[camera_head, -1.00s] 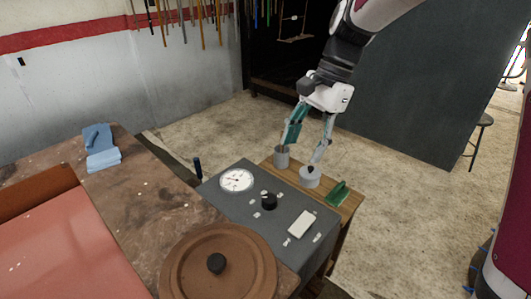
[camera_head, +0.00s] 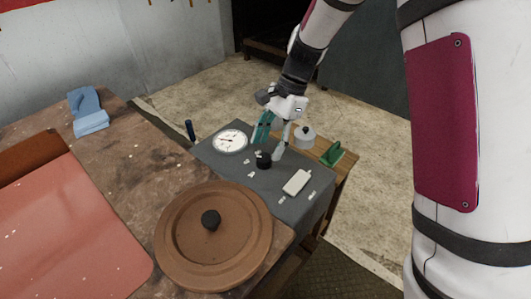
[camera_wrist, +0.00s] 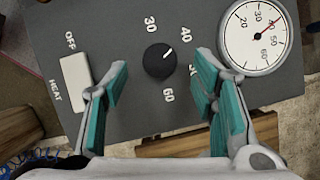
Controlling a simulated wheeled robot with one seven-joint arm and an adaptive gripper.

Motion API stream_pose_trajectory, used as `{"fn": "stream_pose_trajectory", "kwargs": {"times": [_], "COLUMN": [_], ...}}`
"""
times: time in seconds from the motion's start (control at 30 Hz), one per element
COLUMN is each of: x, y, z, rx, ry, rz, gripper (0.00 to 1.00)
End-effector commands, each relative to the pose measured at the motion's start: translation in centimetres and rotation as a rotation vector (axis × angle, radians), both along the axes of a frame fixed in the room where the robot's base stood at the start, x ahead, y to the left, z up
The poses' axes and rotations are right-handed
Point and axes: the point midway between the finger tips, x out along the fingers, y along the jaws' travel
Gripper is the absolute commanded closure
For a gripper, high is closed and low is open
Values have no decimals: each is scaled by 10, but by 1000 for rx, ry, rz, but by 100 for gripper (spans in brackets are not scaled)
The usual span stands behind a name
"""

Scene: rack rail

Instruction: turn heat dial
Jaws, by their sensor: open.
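The heat dial is a black round knob (camera_head: 263,159) on a dark grey panel (camera_head: 222,165). In the wrist view the knob (camera_wrist: 160,61) has a white pointer mark aimed up and right, between the printed 40 and the knob's centre. Numbers 30, 40 and 60 are printed around it; another is partly hidden by a finger. My gripper (camera_head: 270,150) is open above the panel, its teal-padded fingertips (camera_wrist: 160,82) on either side of and slightly below the knob in the wrist view. I cannot tell whether they touch it.
A white gauge (camera_wrist: 254,37) with a red needle and a pale switch (camera_wrist: 75,82) between OFF and HEAT flank the dial. A brown lidded pot (camera_head: 175,240), a grey lidded canister (camera_head: 304,136) and a green-handled tool (camera_head: 332,155) stand nearby.

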Motion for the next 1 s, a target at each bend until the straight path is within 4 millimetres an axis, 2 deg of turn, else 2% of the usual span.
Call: {"fn": "stream_pose_trajectory", "kwargs": {"times": [0.1, 0.23, 0.6, 0.67, 0.8, 0.83, 1.0], "x": [-3, -6, -6, -6, -6, -6, -6], "y": [6, 9, 11, 11, 11, 11, 11], "z": [-16, -26, -31, -30, -30, -30, -30], "rx": [0, 0, 0, 0, 0, 0, 0], "ry": [1, 0, -1, -1, -1, -1, -1], "rz": [0, 1, 0, 0, 0, 0, 3], "gripper": [47, 47, 47, 59, 90, 95, 95]}}
